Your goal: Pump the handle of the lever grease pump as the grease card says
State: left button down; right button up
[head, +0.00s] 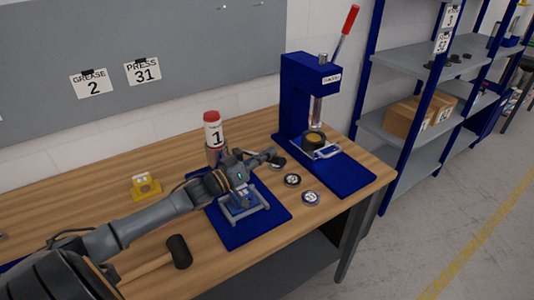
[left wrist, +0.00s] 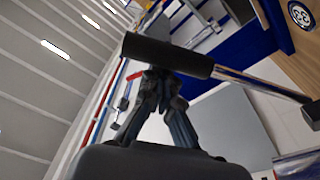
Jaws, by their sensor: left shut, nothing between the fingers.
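The lever grease pump stands on a blue base plate (head: 228,235) on the bench. Its reservoir (head: 213,132) has a red cap and a label reading 1. The grease card (head: 91,84) on the grey board reads GREASE 2. In the left wrist view, the pump handle shows as a black grip (left wrist: 165,55) on a silver rod (left wrist: 258,84), across the fingertips. My left gripper (head: 268,157) is shut with nothing between its fingers, right by the grip; I cannot tell whether they touch. My left arm hides part of the pump. My right gripper is not in view.
A blue press (head: 300,95) with a red-handled lever stands behind right. Two labelled discs (head: 292,180) (head: 311,198) lie between it and the pump. A mallet (head: 178,251) and a yellow block (head: 146,186) lie left. A press card (head: 142,71) reads 31. Shelves stand right.

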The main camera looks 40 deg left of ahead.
pick_arm(q)
notch_tip(320, 180, down, 7)
jog(key=s+d+m+h+b, duration=0.1)
jog(key=d+m+b, duration=0.1)
jog(key=m+b, duration=0.2)
jog(key=shift+d+m, duration=0.3)
jog(key=shift+d, duration=0.05)
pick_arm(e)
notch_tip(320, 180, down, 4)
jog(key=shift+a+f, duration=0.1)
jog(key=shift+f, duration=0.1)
pick_arm(q)
jog(key=shift+s+r, duration=0.1)
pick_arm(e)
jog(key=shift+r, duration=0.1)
pick_arm(q)
jog(key=r+p, duration=0.2)
jog(key=r, duration=0.1)
jog(key=w+r+p, duration=0.1)
jog(key=r+p, duration=0.1)
jog(key=b+v, duration=0.3)
jog(key=v, duration=0.7)
jog(key=shift+f, duration=0.45)
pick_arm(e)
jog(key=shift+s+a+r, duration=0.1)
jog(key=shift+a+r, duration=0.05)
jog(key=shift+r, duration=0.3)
